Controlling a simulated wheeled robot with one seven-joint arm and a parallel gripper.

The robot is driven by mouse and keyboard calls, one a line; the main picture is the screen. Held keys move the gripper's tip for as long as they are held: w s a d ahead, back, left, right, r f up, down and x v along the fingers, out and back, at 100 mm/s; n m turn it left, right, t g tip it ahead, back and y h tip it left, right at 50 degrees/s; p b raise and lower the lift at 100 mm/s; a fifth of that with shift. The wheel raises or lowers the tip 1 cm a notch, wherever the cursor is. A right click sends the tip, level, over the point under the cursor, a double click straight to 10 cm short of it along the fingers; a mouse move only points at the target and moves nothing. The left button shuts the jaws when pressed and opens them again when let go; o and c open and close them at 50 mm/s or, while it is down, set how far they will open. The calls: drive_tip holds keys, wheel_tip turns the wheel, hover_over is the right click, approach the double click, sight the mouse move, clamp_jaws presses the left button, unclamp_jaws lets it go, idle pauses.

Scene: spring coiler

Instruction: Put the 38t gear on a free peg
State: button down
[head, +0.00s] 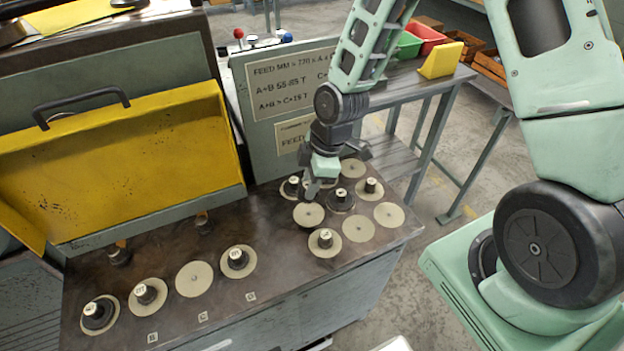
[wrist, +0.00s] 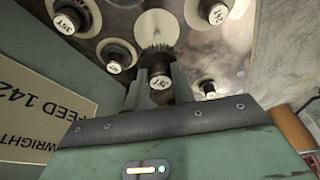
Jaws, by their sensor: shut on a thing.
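The 38t gear (wrist: 155,54) is a dark toothed wheel with a hub and a white cap that seems to read 38T (wrist: 161,85). My gripper (wrist: 160,72) is shut on its hub in the wrist view. In the head view my gripper (head: 318,182) is over the right-hand group of discs and hides most of the gear. I cannot tell whether the gear touches the surface below. A bare cream disc (head: 308,214) lies just in front of my gripper. Other bare discs are at the right (head: 388,214) and in the left row (head: 194,278).
Other capped gears stand close by, one at the front (head: 325,240) and one to the right (head: 370,186). The left row holds several gears, one at its far end (head: 98,313). A feed sign (head: 290,85) stands behind, and a yellow guard (head: 120,160) is at the left.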

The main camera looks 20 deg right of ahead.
drive_tip(key=shift+f+b, duration=2.5)
drive_tip(key=shift+f, duration=0.6)
drive_tip(key=shift+f+b, duration=0.4)
drive_tip(key=shift+f, duration=0.15)
drive_tip(key=c, duration=1.1)
unclamp_jaws()
drive_tip(key=a+p+v, duration=0.1)
drive_tip(key=p+v, duration=0.4)
drive_tip(key=v, duration=0.5)
drive_tip(key=p+v, duration=0.6)
drive_tip(key=v, duration=0.4)
drive_tip(key=a+p+v, duration=0.1)
drive_tip(key=p+v, duration=0.5)
drive_tip(key=v, duration=0.4)
drive_tip(key=shift+w+a+r, duration=0.4)
